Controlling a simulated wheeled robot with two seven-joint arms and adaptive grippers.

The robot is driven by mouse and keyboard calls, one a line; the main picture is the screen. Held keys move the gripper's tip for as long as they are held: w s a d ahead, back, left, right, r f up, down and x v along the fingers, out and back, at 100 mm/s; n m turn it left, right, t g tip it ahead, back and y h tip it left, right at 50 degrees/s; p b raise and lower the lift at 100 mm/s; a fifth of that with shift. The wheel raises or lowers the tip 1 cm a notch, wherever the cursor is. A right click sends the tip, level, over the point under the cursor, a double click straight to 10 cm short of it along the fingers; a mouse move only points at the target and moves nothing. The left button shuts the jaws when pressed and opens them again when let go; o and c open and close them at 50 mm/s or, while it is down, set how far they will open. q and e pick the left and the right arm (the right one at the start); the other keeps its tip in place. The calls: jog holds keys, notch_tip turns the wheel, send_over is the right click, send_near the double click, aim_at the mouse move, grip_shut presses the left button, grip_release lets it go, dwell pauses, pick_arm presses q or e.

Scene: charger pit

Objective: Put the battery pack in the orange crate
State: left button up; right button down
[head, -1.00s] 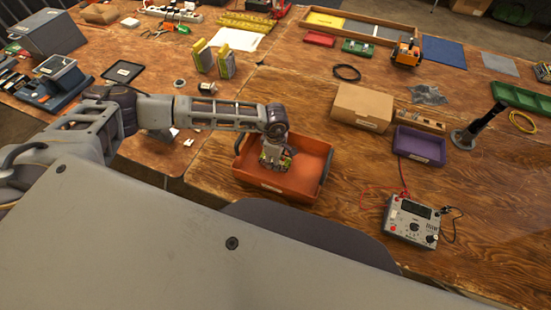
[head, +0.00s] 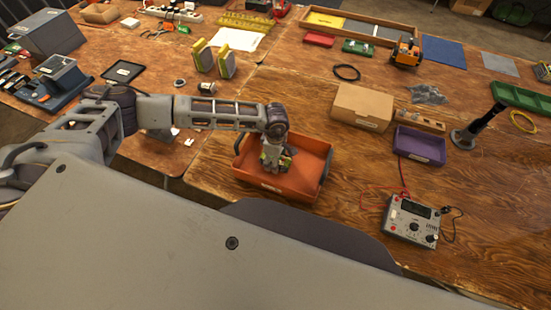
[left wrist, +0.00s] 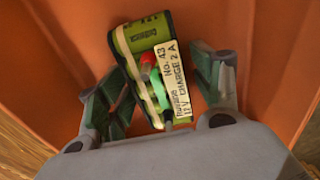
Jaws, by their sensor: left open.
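The battery pack (left wrist: 150,65) is a green and cream block with a paper label, a red part and a bright green part. In the left wrist view it lies between the two fingers of my left gripper (left wrist: 162,78), which stand apart with gaps beside it. The orange crate (left wrist: 270,50) fills the background there. In the head view the orange crate (head: 250,181) sits at the near edge of the table. My left gripper (head: 273,158) points down inside it, hiding much of the pack. Whether the pack touches the crate floor is hard to tell. My right gripper is out of view.
A cardboard box (head: 362,104) and a purple bin (head: 420,146) stand to the right of the crate. A grey meter (head: 411,219) with red and black leads lies near the front right. Two yellow-grey blocks (head: 226,63) stand behind. Bare wood surrounds the crate's right side.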

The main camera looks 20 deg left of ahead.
pick_arm(q)
notch_tip(320, 180, up, 12)
jog(key=b, duration=0.1)
dwell(0.5)
